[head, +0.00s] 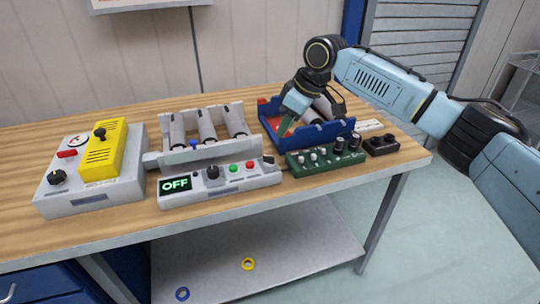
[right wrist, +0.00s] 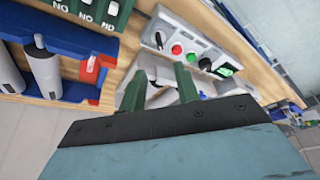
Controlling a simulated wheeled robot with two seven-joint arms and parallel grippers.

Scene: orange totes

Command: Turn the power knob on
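A white control panel (head: 225,186) sits near the table's front edge, with a green-lit display (head: 175,185) reading OFF. Beside the display is a black knob (head: 212,173), followed by a green and a red button. The right wrist view shows the same panel beyond my fingers, with the knob (right wrist: 205,64) next to the display (right wrist: 228,69). My right gripper (head: 286,125) is over the blue and red tray, to the right of the panel and apart from the knob. In the right wrist view its green fingers (right wrist: 160,86) stand apart with nothing held. My left gripper is not in view.
The blue and red tray (head: 318,133) holds grey cylinders, with a green switch box (head: 325,159) in front. A grey rack (head: 205,152) of rollers stands behind the panel. Left is a grey and yellow box (head: 88,203) with another black knob (head: 57,177).

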